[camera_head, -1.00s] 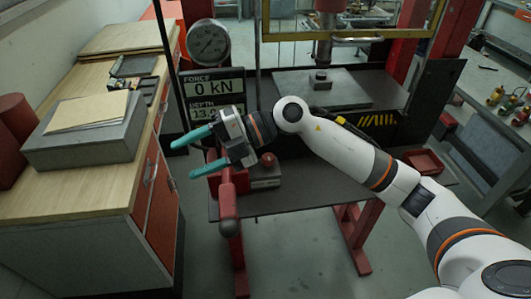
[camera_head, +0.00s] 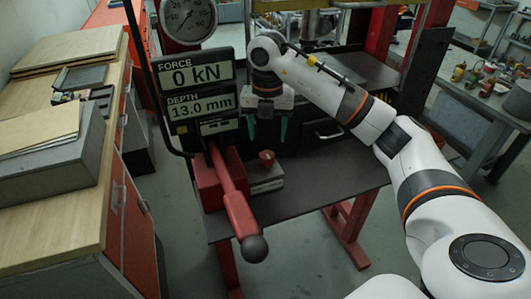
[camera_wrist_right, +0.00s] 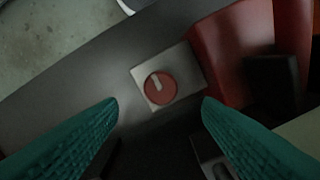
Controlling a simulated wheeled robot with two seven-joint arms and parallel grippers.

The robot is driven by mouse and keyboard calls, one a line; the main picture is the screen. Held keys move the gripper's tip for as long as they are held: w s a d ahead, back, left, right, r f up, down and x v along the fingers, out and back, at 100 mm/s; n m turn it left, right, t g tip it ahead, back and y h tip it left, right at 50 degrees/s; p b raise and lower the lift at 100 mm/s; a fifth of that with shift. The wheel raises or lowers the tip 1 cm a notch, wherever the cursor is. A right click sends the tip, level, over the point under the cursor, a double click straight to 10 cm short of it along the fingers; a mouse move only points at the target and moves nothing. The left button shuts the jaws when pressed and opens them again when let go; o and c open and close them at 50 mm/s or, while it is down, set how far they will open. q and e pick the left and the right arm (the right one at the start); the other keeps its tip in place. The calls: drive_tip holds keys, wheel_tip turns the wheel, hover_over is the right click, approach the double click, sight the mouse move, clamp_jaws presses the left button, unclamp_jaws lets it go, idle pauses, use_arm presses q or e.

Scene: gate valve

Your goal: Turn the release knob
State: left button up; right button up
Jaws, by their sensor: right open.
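The release knob (camera_head: 267,157) is a small round red knob on top of a grey box (camera_head: 266,178), beside the red lever base. In the right wrist view the knob (camera_wrist_right: 160,88) shows from above with a pale pointer mark, on a light plate. My right gripper (camera_head: 268,132) is open, with teal fingers pointing down, above and behind the knob in the head view. In the wrist view the fingertips (camera_wrist_right: 160,104) stand wide apart on either side below the knob, and nothing is between them. My left gripper is not in view.
A red lever (camera_head: 238,205) with a dark ball end sticks out toward me, left of the knob. A display (camera_head: 199,90) reads 0 kN and 13.0 mm. A dark shelf (camera_head: 330,180) is clear to the right. A wooden bench (camera_head: 75,200) stands at left.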

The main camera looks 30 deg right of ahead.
sight(267, 154)
wheel_tip(267, 154, down, 6)
drive_tip(key=shift+s+a+r, duration=0.1)
drive_tip(key=shift+r, duration=0.1)
drive_tip(key=shift+f, duration=0.5)
drive_tip(key=c, duration=1)
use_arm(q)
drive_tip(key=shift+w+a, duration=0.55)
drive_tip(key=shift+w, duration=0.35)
